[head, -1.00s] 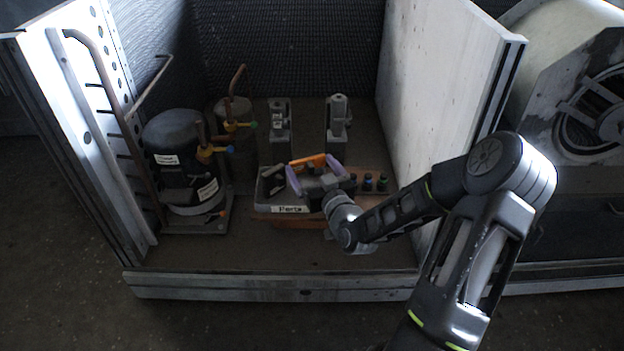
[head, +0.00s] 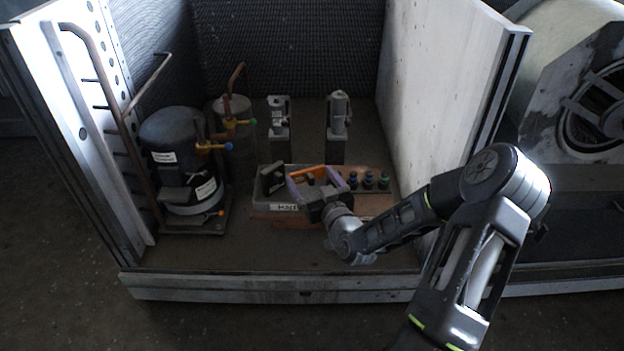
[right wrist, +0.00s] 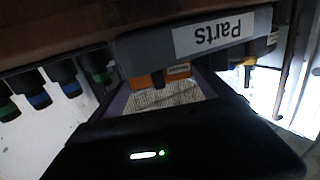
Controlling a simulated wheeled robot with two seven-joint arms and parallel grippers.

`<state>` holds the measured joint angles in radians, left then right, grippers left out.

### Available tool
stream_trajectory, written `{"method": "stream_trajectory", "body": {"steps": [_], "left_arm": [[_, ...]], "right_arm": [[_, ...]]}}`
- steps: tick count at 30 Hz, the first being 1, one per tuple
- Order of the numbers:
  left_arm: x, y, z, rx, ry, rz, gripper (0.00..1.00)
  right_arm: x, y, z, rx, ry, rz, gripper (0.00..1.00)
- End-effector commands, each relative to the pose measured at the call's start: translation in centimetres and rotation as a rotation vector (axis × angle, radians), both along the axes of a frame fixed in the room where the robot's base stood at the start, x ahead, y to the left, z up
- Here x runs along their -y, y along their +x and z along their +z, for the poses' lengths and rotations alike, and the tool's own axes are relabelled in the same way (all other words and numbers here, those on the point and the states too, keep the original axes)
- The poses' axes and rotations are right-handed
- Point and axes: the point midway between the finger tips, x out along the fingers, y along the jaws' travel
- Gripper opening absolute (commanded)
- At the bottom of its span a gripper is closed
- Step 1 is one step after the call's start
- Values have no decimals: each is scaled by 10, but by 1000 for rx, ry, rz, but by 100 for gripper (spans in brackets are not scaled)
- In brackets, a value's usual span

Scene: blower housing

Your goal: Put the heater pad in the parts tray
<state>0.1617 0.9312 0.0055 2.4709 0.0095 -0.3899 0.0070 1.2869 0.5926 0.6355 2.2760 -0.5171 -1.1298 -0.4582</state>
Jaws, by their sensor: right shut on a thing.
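The heater pad (head: 308,172) is an orange bar. My right gripper (head: 312,176), with pale purple fingers, is shut on it over the parts tray. In the right wrist view, the heater pad (right wrist: 160,80) shows at the rim of the upside-down parts tray (right wrist: 140,47). The tray's wall partly hides it, and I cannot tell whether it touches the tray. My left gripper is not in view.
Dark items lie in the tray's left part. Several capped fittings (head: 368,181) stand right of the tray. A black compressor (head: 172,140) and copper pipes are on the left. Two grey valve-like posts (head: 337,125) stand behind. A white side panel (head: 437,90) rises on the right.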

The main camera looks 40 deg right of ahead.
Motion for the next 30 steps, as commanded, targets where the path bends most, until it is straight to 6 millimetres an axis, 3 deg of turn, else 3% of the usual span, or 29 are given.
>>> {"method": "stream_trajectory", "body": {"steps": [1,2,5,14,20,30], "left_arm": [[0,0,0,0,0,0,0],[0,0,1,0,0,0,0],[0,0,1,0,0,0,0],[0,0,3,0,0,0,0],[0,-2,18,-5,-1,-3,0],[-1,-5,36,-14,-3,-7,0]], "right_arm": [[0,0,1,1,0,0,49],[0,0,1,1,0,0,91],[0,0,1,0,0,0,99],[0,0,3,0,0,0,100],[0,-2,18,-1,1,0,100],[-19,-71,19,-3,1,0,100]]}}
